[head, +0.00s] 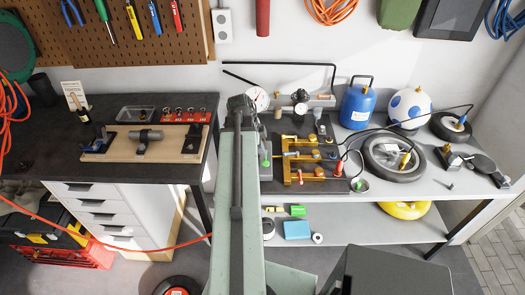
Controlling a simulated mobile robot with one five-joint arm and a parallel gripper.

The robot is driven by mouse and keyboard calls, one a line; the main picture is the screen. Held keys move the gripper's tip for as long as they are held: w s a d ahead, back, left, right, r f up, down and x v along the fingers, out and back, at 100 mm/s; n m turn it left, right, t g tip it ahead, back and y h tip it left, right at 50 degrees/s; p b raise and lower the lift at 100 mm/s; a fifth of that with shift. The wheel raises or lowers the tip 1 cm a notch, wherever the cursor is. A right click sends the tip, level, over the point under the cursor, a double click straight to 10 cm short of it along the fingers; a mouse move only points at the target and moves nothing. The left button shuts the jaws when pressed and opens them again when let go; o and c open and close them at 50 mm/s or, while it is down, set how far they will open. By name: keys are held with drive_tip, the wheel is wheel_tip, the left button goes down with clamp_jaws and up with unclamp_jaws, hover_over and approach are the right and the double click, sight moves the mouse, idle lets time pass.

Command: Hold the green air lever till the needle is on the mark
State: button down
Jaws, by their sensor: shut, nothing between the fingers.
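My arm reaches up the middle of the head view, and my gripper (240,104) is at its far end over the bench, shut and empty. Its fingertips are small and partly hidden by the arm. A green-tipped lever (266,162) stands on the dark plate just right of my arm, apart from my gripper. A white round gauge (259,97) is right beside my gripper at the back. A smaller gauge (300,95) stands further right on the fixture. The needles are too small to read. Yellow pipework (301,165) with a red knob (338,169) lies right of the lever.
A blue tank (357,104), a blue-spotted white ball (408,108) and a wheel (394,156) stand on the right of the grey bench. A black bent bar (290,64) runs behind the fixture. A dark bench (60,143) with a wooden board stands left.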

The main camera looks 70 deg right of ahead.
drive_tip(key=d+p+v, duration=0.1)
drive_tip(key=p+v, duration=0.4)
drive_tip(key=v, duration=0.2)
drive_tip(key=shift+a+r+p, duration=0.25)
drive_tip(key=shift+r+p, duration=0.15)
drive_tip(key=shift+w, duration=0.1)
